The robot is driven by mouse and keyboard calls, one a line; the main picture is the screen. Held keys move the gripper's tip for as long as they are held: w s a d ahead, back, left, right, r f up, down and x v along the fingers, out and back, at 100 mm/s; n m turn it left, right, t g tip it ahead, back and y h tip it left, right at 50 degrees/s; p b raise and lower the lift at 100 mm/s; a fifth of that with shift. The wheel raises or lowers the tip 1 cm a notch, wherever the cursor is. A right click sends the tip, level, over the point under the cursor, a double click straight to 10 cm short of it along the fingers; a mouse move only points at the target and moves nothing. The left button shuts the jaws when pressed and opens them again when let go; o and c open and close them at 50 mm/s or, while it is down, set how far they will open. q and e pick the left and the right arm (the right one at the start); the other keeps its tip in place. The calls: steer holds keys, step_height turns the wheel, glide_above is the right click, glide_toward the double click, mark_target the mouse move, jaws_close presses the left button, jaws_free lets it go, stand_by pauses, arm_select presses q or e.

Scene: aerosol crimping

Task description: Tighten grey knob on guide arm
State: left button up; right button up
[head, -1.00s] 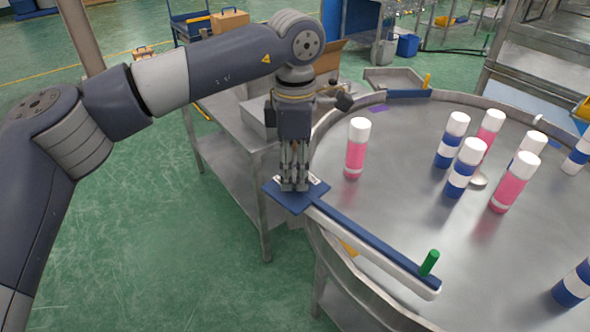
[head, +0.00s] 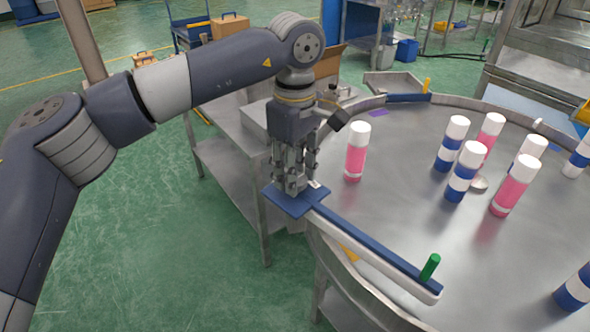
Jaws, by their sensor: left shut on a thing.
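The guide arm (head: 375,247) is a blue and white bar along the near left rim of the round table. A blue plate (head: 285,206) is at its left end, and a green peg (head: 430,266) stands at its right end. My left gripper (head: 291,186) points down onto the blue plate, its fingers close together and shut at the plate's top. The grey knob is hidden between the fingers, so I cannot make out its shape. My right gripper is out of view.
The round metal table (head: 400,190) carries several pink cans (head: 356,155) and blue-and-white cans (head: 452,145). The nearest pink can stands right of my left gripper. A metal side table (head: 228,150) is behind the arm. Green floor is open at lower left.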

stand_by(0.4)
arm_select(q)
steer(key=o, duration=1.1)
steer(key=shift+c, duration=0.2)
step_height(320, 180, up, 12)
